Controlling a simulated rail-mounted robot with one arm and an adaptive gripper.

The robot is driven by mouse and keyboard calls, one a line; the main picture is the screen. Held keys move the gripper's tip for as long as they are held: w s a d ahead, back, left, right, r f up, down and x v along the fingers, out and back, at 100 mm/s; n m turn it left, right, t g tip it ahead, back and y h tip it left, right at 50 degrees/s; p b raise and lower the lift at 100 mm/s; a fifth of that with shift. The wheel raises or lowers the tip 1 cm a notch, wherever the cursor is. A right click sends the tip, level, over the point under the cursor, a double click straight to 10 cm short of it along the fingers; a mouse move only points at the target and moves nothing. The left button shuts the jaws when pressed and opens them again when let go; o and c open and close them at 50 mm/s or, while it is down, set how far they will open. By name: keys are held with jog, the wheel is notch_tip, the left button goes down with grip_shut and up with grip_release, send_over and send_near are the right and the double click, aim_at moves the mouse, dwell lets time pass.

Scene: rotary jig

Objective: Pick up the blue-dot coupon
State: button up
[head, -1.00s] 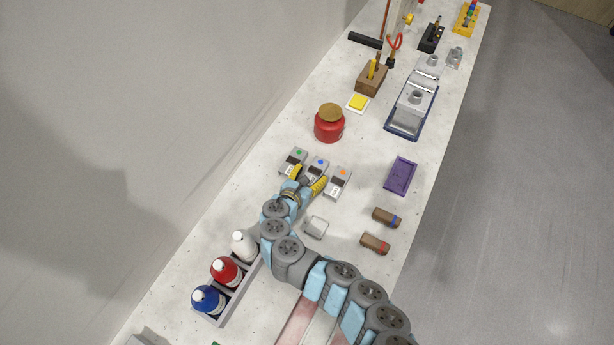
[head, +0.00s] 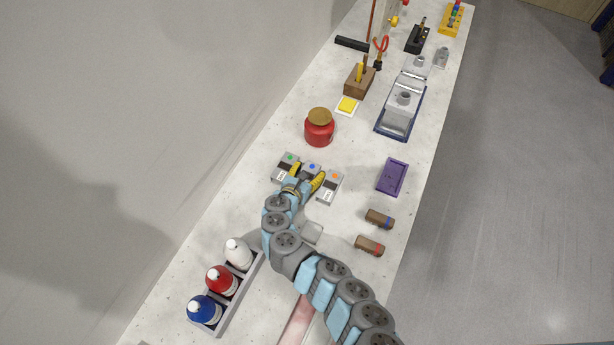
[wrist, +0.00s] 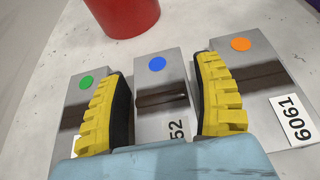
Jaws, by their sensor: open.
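The blue-dot coupon (wrist: 161,83) is a grey metal block with a blue dot, a dark groove across it and a white label partly hidden by my gripper. It lies between the green-dot coupon (wrist: 84,88) on the left and the orange-dot coupon (wrist: 257,70) on the right. My gripper (wrist: 168,98) is open, its yellow-ridged fingers on either side of the blue-dot coupon, with nothing held. In the head view the blue-dot coupon (head: 311,168) shows just beyond my gripper (head: 307,178). Whether the fingers touch any coupon cannot be told.
A red jar (head: 319,131) stands behind the coupons. A purple tray (head: 392,177) and two brown cylinders (head: 379,218) lie to the right. A bottle rack (head: 240,293) stands at the lower left. The bench between coupons and purple tray is clear.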

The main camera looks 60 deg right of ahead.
jog(key=c, duration=1)
jog(key=shift+c, duration=0.2)
